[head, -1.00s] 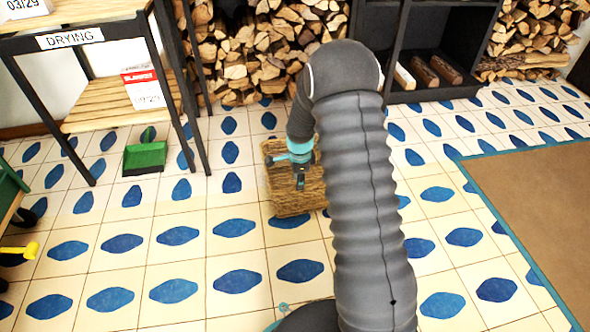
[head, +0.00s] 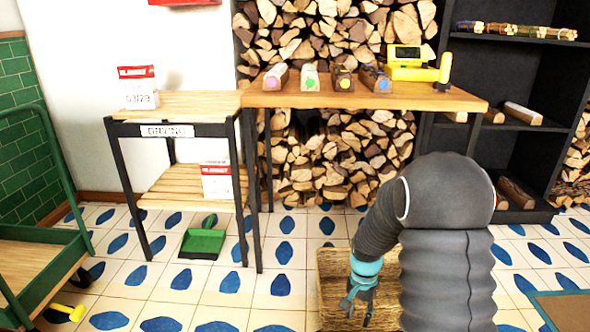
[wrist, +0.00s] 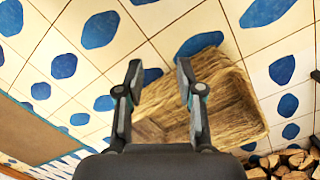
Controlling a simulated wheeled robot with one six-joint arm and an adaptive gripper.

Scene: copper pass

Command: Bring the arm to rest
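My gripper (head: 358,302) hangs at the end of my bent grey arm, low over the floor in the head view. In the wrist view my gripper (wrist: 158,95) has its two fingers spread apart, with nothing between them. The block also shows in the head view (head: 333,285), partly hidden behind my arm and gripper. I cannot tell how far the fingertips are from it.
A wooden table (head: 420,97) holds several logs with coloured ends and a yellow device (head: 405,68). Left of it stands a drying rack (head: 185,104); a green dustpan (head: 203,243) lies below. A green cart (head: 40,250) is at far left, black shelving (head: 520,80) at right.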

